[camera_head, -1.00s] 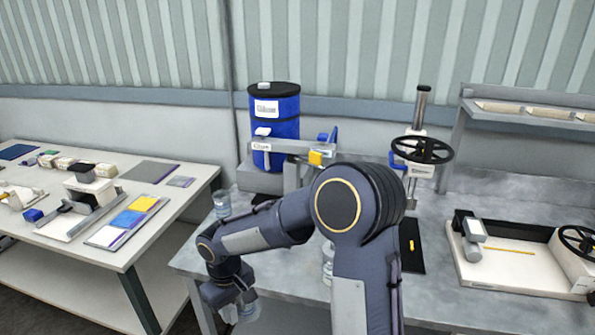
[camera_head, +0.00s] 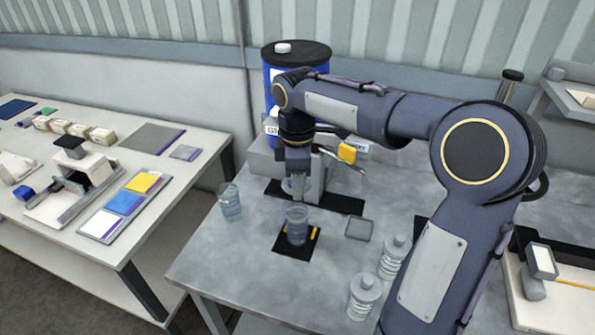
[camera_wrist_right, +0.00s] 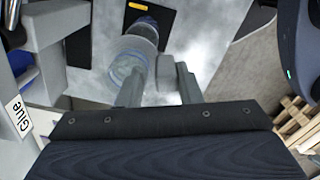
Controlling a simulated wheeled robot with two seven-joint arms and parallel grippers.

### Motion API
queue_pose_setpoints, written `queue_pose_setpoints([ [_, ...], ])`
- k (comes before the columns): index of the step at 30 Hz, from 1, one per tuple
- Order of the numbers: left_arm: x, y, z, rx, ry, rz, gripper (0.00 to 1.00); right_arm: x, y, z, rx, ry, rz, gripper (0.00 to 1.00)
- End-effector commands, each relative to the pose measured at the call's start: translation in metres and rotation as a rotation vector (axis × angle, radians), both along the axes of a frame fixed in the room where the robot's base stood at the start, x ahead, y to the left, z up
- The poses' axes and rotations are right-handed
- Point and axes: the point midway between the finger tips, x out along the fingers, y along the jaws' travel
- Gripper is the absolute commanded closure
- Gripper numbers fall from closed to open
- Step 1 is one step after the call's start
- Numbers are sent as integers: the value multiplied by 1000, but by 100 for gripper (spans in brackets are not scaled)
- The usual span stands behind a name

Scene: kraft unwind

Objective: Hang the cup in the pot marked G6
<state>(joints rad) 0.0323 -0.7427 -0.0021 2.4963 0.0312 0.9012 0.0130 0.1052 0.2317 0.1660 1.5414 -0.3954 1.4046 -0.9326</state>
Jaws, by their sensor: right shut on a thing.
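My right gripper (camera_head: 295,190) points down over the grey bench in the head view, just behind a clear cup (camera_head: 297,226) that stands on a small black mat (camera_head: 285,249). The fingers are shut on a pale, see-through cup, partly hidden by them in the head view. In the right wrist view, a clear round cup (camera_wrist_right: 128,62) shows at the fingertips (camera_wrist_right: 160,85). A grey station labelled "Glue" (camera_wrist_right: 17,114) is beside the gripper. I cannot read a G6 mark. My left gripper is out of view.
Another clear cup (camera_head: 230,202) stands at the bench's left. Two clear lidded bottles (camera_head: 394,257) (camera_head: 365,297) stand in front, near my arm. A grey square pad (camera_head: 358,229) lies right of the mat. A white table (camera_head: 150,215) with blocks is across a gap.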

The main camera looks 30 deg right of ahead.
Motion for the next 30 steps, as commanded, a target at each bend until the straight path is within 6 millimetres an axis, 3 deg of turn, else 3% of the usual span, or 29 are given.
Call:
queue_pose_setpoints([
  [22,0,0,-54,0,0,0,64,0,0,-59,-1,0,-1,94],
  [30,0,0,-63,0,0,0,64,0,0,-77,-1,0,-2,94],
])
